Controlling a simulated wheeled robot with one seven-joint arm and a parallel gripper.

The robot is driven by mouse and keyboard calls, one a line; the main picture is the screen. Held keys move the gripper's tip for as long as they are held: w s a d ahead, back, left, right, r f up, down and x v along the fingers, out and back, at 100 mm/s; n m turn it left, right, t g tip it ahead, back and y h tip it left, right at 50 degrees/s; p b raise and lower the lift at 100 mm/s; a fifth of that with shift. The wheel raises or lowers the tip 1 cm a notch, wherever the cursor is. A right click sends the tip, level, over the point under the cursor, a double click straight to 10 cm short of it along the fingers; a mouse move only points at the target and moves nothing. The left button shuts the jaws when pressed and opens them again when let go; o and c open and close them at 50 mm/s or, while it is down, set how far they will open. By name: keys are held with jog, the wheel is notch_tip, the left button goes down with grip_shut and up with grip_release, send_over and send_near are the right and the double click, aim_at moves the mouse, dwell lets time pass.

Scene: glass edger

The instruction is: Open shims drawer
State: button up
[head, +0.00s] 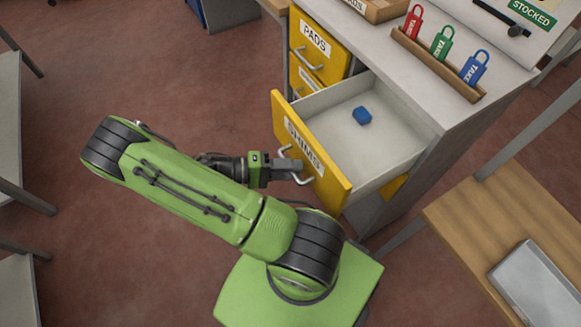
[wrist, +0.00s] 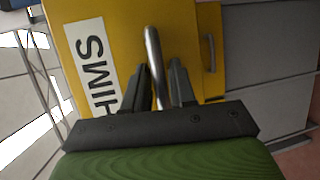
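The yellow shims drawer (head: 325,155) is pulled well out of the workbench, its grey inside exposed. Its label reads SHIMS, and it also shows in the wrist view (wrist: 190,35). A small blue block (head: 362,116) lies inside the drawer. My gripper (head: 296,170) is at the drawer front, at its metal bar handle (head: 306,180). In the wrist view my gripper's two dark fingers (wrist: 160,75) stand on either side of the handle (wrist: 153,50), with a narrow gap showing beside the bar. The fingers look slightly open around it.
The pads drawer (head: 318,48) and another yellow drawer (head: 308,85) are closed at the left. A rack (head: 440,68) with red, green and blue tags is on the bench top. A wooden table (head: 460,215) with a metal tray (head: 540,285) stands at right.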

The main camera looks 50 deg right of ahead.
dwell(0.3)
jog(key=p+v, duration=0.3)
jog(key=v, duration=1.2)
jog(key=shift+w+a+r, duration=0.2)
jog(key=shift+w, duration=0.1)
jog(key=shift+r, duration=0.1)
notch_tip(320, 180, up, 15)
jog(key=s+n+t+y+p, duration=0.1)
jog(key=s+n+t+y, duration=0.1)
jog(key=n+t+y, duration=0.45)
jog(key=s+a+r+n+t+y+p, duration=0.1)
jog(key=s+a+r+n+t+y, duration=0.1)
jog(key=s+a+r+t+y, duration=0.2)
jog(key=s+a+r+t, duration=0.2)
jog(key=s+r+t, duration=0.2)
jog(key=r+t, duration=0.1)
jog(key=shift+s+a+r+t+y, duration=0.3)
jog(key=shift+s+t+y, duration=0.1)
jog(key=shift+t, duration=0.45)
